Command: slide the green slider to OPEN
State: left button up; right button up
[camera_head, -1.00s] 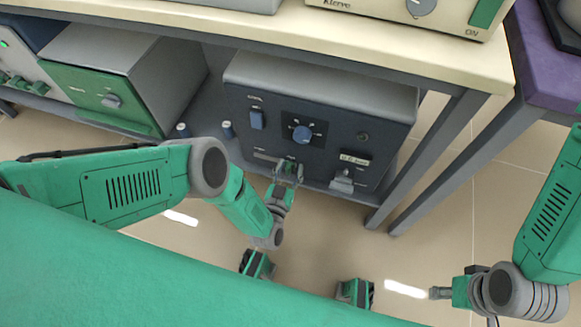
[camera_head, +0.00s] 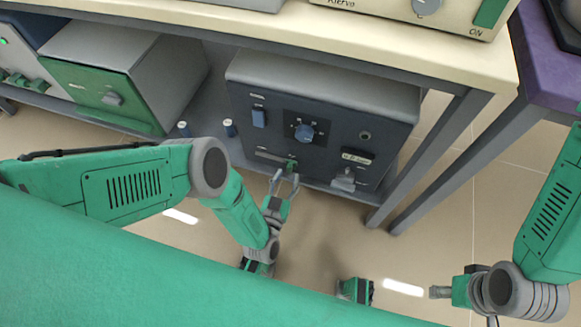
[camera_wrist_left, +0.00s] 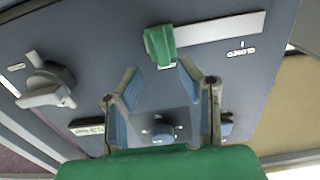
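The green slider (camera_head: 291,165) sits at the right end of its pale slot (camera_head: 262,154) on the front of the dark blue furnace (camera_head: 340,135). In the left wrist view, which shows the panel turned round, the slider (camera_wrist_left: 160,45) is at the left end of the slot. A small label by the slider is partly hidden; another is near the far end. My left gripper (camera_head: 284,178) is open and empty just in front of and below the slider, apart from it. Its two fingers (camera_wrist_left: 158,82) show spread. My right gripper (camera_head: 438,292) is low at the right, far from the furnace; its fingers are unclear.
The furnace front also has a dial (camera_head: 304,133), a blue switch (camera_head: 259,118) and a grey latch (camera_head: 343,180). Table legs (camera_head: 425,160) rise at the right. Floor in front is clear.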

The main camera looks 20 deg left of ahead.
pick_arm(q)
jog(key=shift+s, duration=1.7)
jog(key=shift+w, duration=0.1)
jog(key=s+a+r+g, duration=0.7)
jog(key=s+a+g, duration=0.1)
jog(key=s+g, duration=0.1)
jog(key=s+a+r+g, duration=0.6)
jog(key=s+a+g, duration=0.15)
jog(key=s, duration=0.25)
notch_tip(320, 180, up, 14)
jog(key=p, duration=1.3)
jog(key=shift+s+g+y, duration=0.3)
jog(key=shift+s+g, duration=0.1)
jog(key=shift+g, duration=0.05)
jog(key=shift+w, duration=0.15)
